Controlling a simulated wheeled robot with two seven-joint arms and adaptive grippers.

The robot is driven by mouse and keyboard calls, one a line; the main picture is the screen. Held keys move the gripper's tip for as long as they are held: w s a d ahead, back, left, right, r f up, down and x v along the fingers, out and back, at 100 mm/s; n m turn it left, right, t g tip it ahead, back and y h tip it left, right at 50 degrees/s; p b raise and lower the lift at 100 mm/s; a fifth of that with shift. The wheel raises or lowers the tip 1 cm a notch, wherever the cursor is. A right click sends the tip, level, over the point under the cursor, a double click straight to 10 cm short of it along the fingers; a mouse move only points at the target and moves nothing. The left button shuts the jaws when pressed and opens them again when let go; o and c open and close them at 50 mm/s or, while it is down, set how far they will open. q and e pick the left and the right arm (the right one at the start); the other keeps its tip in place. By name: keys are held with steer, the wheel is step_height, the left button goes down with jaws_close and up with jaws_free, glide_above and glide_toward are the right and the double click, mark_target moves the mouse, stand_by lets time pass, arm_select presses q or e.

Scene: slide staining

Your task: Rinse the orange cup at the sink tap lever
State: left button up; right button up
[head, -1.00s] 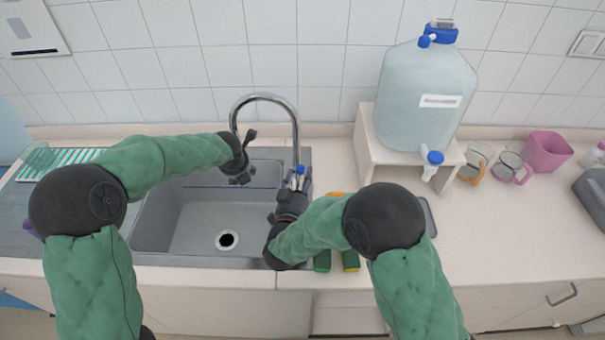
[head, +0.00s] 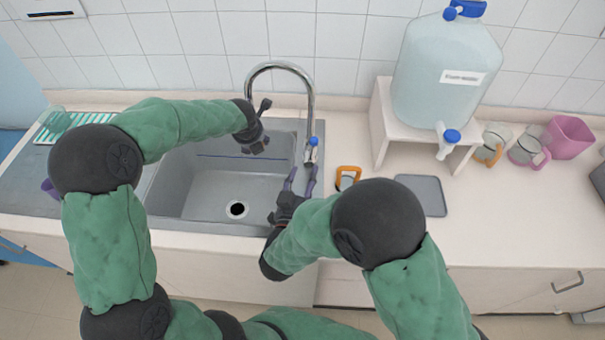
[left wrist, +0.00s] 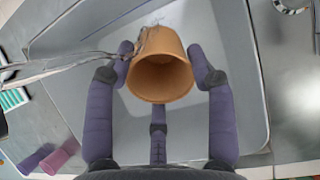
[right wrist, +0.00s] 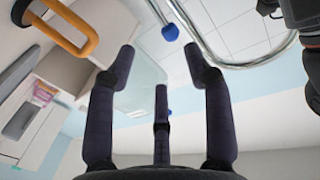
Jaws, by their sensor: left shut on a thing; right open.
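The orange cup (left wrist: 160,78) is between the fingers of my left gripper (left wrist: 168,62) in the left wrist view, its mouth facing the camera. A shiny, clear-looking streak (left wrist: 60,68) meets the cup's rim; I cannot tell whether it is water or chrome. In the head view my left gripper (head: 254,148) is over the sink, below the chrome tap (head: 311,100), and the cup is hidden. The blue-tipped tap lever (head: 313,142) is at the tap's base. My right gripper (head: 302,178) is open and empty just in front of it. The lever's blue tip (right wrist: 170,32) shows beyond the open fingers.
An orange-handled mug (head: 347,178) stands right of my right gripper. A grey mat (head: 424,195) lies further right. A large water container (head: 445,75) stands on a white stand (head: 381,135). Mugs and a pink beaker (head: 571,137) are at the right. A striped rack (head: 95,119) is at the left.

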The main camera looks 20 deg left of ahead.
mark_target(312, 152)
stand_by(0.4)
steer(key=shift+w, duration=0.1)
jaws_close()
steer(key=w+d+r+m+g+y, duration=0.1)
steer(key=w+d+r+m+y, duration=0.1)
steer(key=w+d+m+y, duration=0.5)
steer(key=s+d+f+g+y, duration=0.1)
steer(key=s+d+g+y, duration=0.1)
steer(key=d+g+y, duration=0.5)
steer(key=w+a+t, duration=0.1)
steer(key=w+a, duration=0.1)
steer(key=a, duration=0.1)
steer(key=w+a+t, duration=0.1)
steer(key=w+a, duration=0.2)
steer(key=shift+w+h, duration=0.3)
steer(key=shift+w, duration=0.05)
steer(key=shift+m, duration=0.3)
steer(key=shift+w+a+r, duration=0.1)
steer(key=shift+a+r, duration=0.05)
steer(key=shift+a, duration=1)
steer(key=shift+a+r, duration=0.1)
steer(key=shift+a, duration=1)
